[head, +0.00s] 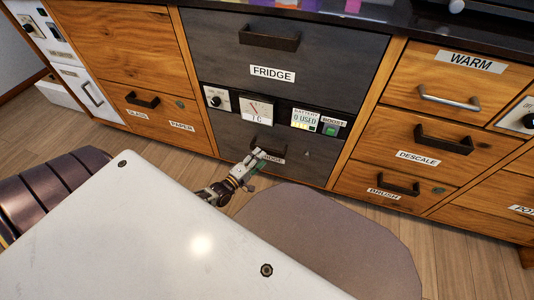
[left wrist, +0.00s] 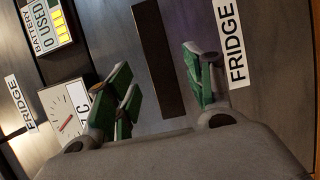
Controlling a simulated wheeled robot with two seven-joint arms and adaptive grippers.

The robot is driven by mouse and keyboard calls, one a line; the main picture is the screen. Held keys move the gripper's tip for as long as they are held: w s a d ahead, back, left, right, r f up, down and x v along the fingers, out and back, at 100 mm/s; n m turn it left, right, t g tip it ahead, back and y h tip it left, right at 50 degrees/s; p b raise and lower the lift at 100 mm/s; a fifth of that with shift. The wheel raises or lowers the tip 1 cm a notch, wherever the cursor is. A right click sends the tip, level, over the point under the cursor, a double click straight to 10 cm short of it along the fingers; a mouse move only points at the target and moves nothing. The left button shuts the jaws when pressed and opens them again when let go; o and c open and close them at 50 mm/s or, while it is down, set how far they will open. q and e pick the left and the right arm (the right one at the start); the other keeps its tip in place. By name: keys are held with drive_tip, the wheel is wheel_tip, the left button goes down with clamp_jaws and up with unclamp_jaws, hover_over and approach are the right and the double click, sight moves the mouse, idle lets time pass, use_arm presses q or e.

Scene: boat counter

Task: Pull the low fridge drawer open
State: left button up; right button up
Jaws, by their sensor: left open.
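The low fridge drawer (head: 308,163) is a dark grey front near the floor and looks closed. Its dark handle (head: 271,149) is partly hidden by my left gripper (head: 260,157), which also covers part of the FRIDGE label (head: 274,160). In the left wrist view the handle (left wrist: 160,60) runs as a dark bar between the open green-padded fingers of my left gripper (left wrist: 156,68). One finger is on each side of the bar in the picture. I cannot tell whether they touch it. My right gripper is not in view.
Above is a larger fridge drawer (head: 225,60) with its own handle. A dial (head: 258,109) and a battery panel (head: 306,119) sit between them. Wooden drawers flank both sides.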

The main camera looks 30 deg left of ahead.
sight(266, 152)
use_arm(q)
drive_tip(key=w, duration=0.1)
drive_tip(key=w+b, duration=0.1)
drive_tip(key=w, duration=0.2)
drive_tip(key=shift+w+d+b, duration=0.25)
drive_tip(key=shift+d+b, duration=0.1)
drive_tip(key=shift+w+d, duration=0.1)
drive_tip(key=shift+w, duration=0.45)
drive_tip(key=c, duration=0.4)
clamp_jaws()
